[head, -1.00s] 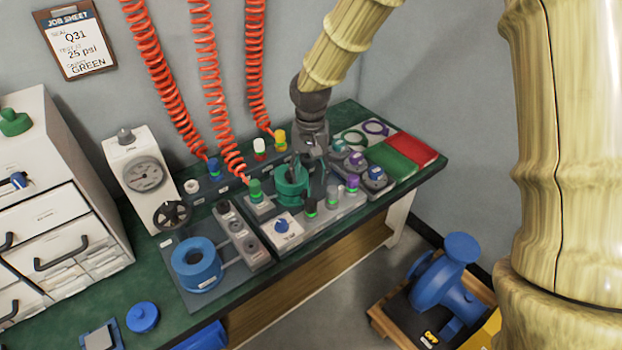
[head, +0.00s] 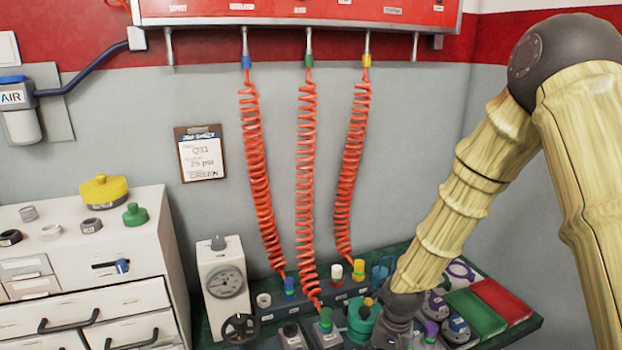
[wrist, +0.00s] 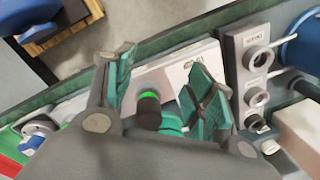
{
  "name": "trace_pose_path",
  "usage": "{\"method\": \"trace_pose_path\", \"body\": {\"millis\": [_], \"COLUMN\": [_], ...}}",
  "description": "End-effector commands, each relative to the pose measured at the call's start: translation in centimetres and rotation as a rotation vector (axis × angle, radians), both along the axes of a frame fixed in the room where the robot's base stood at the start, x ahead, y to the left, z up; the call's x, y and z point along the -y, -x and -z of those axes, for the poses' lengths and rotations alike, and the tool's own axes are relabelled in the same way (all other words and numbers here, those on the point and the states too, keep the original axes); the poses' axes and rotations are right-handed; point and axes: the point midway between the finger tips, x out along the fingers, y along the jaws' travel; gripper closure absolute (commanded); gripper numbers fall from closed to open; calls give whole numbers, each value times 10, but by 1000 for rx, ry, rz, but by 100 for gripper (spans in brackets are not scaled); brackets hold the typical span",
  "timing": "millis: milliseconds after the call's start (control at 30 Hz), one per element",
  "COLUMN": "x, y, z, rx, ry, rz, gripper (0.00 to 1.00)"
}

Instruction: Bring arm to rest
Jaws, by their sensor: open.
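My gripper (wrist: 163,72) is open in the wrist view, its two green-padded fingers spread apart. A dark cylinder with a glowing green band (wrist: 149,98) shows between and below the fingers, and no held object is visible. A teal part (wrist: 172,122) lies behind it, partly hidden by my gripper. In the head view my arm reaches down to the bench from the upper right. The fingers are not visible there. A teal cup-like fixture (head: 360,322) stands just left of my wrist.
Three red coiled hoses (head: 305,200) hang left of my arm to the bench fittings. A gauge stand (head: 222,280) and a white drawer cabinet (head: 90,255) stand farther left.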

Motion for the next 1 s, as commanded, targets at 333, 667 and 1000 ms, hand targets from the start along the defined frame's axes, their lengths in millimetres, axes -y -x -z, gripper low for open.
{"method": "trace_pose_path", "body": {"millis": [333, 667, 1000], "x": [0, 21, 48], "y": [103, 215, 296], "z": [96, 148, 160], "rx": [0, 23, 40], "ry": [-49, -7, 75], "rz": [-87, -183, -283], "gripper": [45, 45, 45]}}
